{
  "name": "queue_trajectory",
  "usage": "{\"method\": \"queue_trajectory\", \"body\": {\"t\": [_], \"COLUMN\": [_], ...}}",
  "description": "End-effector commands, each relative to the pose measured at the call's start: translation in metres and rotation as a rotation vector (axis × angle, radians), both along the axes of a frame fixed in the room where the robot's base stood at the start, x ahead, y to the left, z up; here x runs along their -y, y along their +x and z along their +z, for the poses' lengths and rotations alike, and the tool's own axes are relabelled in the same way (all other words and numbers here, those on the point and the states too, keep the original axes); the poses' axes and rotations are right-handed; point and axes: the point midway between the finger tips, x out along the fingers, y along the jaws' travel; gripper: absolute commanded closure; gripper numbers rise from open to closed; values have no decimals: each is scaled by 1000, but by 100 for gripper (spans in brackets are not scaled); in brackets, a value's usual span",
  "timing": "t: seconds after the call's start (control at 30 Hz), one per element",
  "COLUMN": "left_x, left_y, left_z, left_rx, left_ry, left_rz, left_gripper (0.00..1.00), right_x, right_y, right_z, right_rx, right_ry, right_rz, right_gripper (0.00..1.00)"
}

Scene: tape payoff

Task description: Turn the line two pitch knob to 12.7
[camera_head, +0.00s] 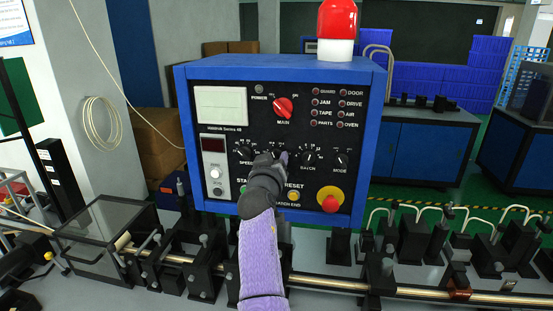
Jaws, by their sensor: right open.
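The blue control box (375,110) with a black front panel faces me in the middle of the view. A row of black knobs crosses the panel: the speed knob (244,153), the batch knob (309,157) and the mode knob (341,160). My right gripper (278,158) is in front of this row, between the speed and batch knobs, and is open. It hides that part of the panel. I cannot read any label as pitch, and cannot tell whether the gripper touches a knob. My left gripper is not in view.
A red main switch (283,108) is above the row. A red emergency button (330,203) on a yellow plate is at lower right. A red beacon (338,22) stands on the box. A rail with black fixtures (205,272) runs below it.

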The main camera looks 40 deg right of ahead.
Motion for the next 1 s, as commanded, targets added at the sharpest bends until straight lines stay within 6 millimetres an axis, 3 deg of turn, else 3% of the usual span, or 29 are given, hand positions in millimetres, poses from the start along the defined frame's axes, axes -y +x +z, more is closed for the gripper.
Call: {"method": "queue_trajectory", "body": {"t": [0.07,0.3,0.73,1.0], "left_x": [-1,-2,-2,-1], "left_y": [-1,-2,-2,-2], "left_z": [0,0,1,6], "left_rx": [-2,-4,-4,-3], "left_ry": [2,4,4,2], "left_rz": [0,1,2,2], "left_gripper": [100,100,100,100], "right_x": [0,0,0,1], "right_y": [0,0,0,-1], "right_z": [0,0,0,1], "right_rx": [0,0,-20,-140], "right_ry": [0,0,-15,-111], "right_rz": [0,0,0,0], "right_gripper": [50,100,100,100]}}
